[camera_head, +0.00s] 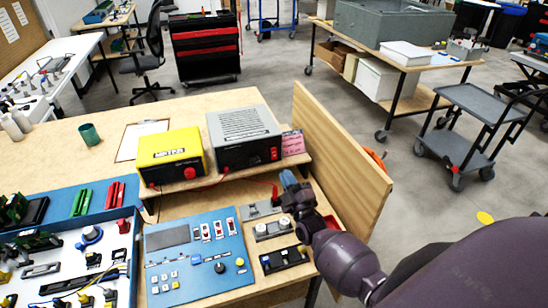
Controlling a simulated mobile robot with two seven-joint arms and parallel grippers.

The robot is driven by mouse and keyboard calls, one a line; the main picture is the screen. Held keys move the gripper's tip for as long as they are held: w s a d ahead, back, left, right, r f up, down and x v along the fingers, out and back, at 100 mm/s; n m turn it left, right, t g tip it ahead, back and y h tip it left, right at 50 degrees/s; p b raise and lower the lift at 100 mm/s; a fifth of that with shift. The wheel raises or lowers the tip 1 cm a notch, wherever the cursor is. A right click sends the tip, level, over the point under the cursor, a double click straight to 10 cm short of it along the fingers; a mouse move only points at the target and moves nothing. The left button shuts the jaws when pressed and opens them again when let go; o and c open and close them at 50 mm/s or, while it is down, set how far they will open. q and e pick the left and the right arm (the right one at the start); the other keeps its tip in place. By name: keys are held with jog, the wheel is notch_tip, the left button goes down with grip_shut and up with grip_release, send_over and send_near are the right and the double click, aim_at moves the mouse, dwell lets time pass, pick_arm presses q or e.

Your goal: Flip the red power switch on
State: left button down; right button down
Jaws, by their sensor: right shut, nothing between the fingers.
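A grey power supply box (242,135) with a slotted top stands on a raised wooden shelf at the back of the bench. A small red switch (274,154) is on the right of its front face; it is too small to tell which way it is set. My right gripper (288,179) is shut and empty, with bluish fingertips pointing toward the box. In the picture it is just below and right of the red switch, apart from it. My left gripper is out of view.
A yellow box (170,154) with a red knob stands left of the grey box. A pink note (293,142) and an upright wooden side panel (340,160) are on the right. A blue control panel (198,254) and small modules lie in front.

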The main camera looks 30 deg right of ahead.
aim_at(274, 154)
jog(key=w+d+f+b, duration=0.2)
jog(key=w+b, duration=0.4)
jog(key=w, duration=0.2)
jog(key=shift+w, duration=0.25)
dwell(0.4)
dwell(0.8)
dwell(0.8)
jog(key=shift+w, duration=0.15)
jog(key=shift+w+d+f+b, duration=0.1)
jog(key=shift+w+f+b, duration=0.1)
jog(key=shift+b, duration=0.15)
